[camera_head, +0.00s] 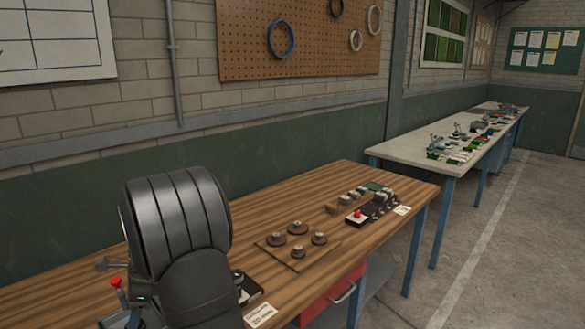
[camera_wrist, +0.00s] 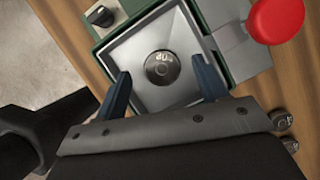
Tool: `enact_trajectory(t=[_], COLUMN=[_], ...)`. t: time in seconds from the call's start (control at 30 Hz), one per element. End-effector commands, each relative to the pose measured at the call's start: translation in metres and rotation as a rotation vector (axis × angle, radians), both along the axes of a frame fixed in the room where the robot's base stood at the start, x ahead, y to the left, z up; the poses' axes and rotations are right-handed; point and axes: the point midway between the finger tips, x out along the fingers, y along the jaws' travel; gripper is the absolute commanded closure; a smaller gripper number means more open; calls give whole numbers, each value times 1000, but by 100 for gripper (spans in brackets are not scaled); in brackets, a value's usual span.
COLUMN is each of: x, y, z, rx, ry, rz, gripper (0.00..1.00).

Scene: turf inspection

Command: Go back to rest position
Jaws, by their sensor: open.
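My gripper (camera_wrist: 161,68) shows in the wrist view with its two blue fingers apart. Between them is a round dark metal disc (camera_wrist: 162,67) with light markings. The disc lies in a square grey metal tray (camera_wrist: 150,100) set in a green housing (camera_wrist: 215,15). The fingers stand on either side of the disc, apart from it, over the tray. In the head view my arm's dark bulk hides the gripper and most of this device.
On the wooden bench (camera_head: 330,190), a board (camera_head: 310,255) holds several round dark pieces. A black box (camera_head: 355,219) with a red button stands behind it. Another table (camera_head: 400,148) stands at the back right.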

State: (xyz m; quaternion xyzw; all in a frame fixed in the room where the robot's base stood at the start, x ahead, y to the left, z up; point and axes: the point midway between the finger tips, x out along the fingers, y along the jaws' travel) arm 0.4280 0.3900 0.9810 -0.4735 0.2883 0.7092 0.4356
Motion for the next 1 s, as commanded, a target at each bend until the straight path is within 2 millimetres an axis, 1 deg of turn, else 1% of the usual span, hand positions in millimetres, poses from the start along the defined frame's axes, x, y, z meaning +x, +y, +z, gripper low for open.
enact_trajectory(t=[0.17,0.2,0.3,0.77,0.83,1.0], x=[-1,2,6,21,17,11], y=[-1,-3,-10,-42,-37,-24], z=[-32,-20,1,86,70,37], rx=[-4,2,3,1,-4,-4], ry=[3,-4,-4,-1,6,5], rz=[-1,-2,-2,-2,2,1], gripper=[34,34,34,34,34,34])
